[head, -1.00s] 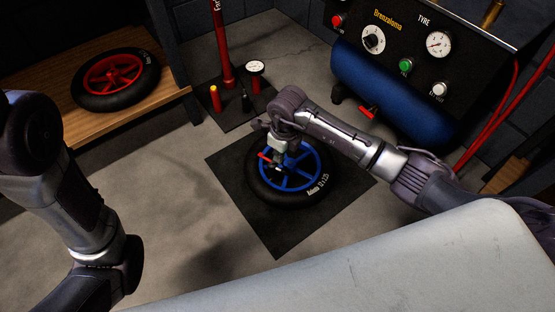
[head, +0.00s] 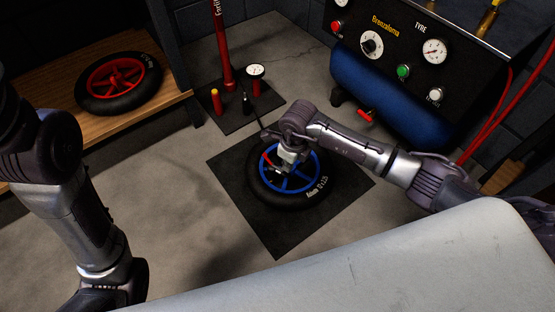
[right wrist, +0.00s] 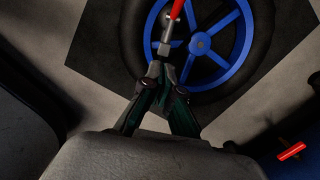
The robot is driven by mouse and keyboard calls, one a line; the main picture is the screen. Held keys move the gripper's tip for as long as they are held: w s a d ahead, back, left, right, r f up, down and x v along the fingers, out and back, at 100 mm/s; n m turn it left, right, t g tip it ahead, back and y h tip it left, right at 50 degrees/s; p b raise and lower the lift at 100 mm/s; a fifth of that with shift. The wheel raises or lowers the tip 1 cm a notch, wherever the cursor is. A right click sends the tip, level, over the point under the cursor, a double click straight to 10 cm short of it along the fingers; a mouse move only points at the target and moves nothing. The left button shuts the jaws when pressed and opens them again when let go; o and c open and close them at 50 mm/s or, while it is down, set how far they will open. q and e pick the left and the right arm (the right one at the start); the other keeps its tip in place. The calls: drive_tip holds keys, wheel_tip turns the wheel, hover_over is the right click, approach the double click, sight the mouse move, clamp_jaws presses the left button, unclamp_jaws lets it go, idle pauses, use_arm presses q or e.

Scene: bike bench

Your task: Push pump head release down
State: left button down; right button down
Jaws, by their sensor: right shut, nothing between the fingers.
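The pump head (right wrist: 165,42) is a small grey metal piece with a red release lever (right wrist: 177,9), over the left part of a blue-rimmed wheel (right wrist: 237,62) in the right wrist view. In the head view the red lever shows (head: 266,158) over the same wheel (head: 296,186), tilted. My right gripper (right wrist: 157,72) is shut and empty; its fingertips are right by the lower end of the pump head. I cannot tell whether they touch. In the head view the right gripper (head: 288,158) partly hides the pump head. My left arm is at the left; its gripper is out of view.
The wheel lies on a black mat (head: 275,235). A red floor pump (head: 222,50) with a gauge stands behind it. A blue compressor (head: 375,95) stands at the back right. A red-rimmed wheel (head: 118,78) lies on a wooden bench at left. A pale surface (head: 380,265) fills the front.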

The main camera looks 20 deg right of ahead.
wheel_tip(320, 180, up, 12)
drive_tip(key=shift+s+d, duration=0.4)
drive_tip(key=shift+s, duration=0.05)
idle(0.5)
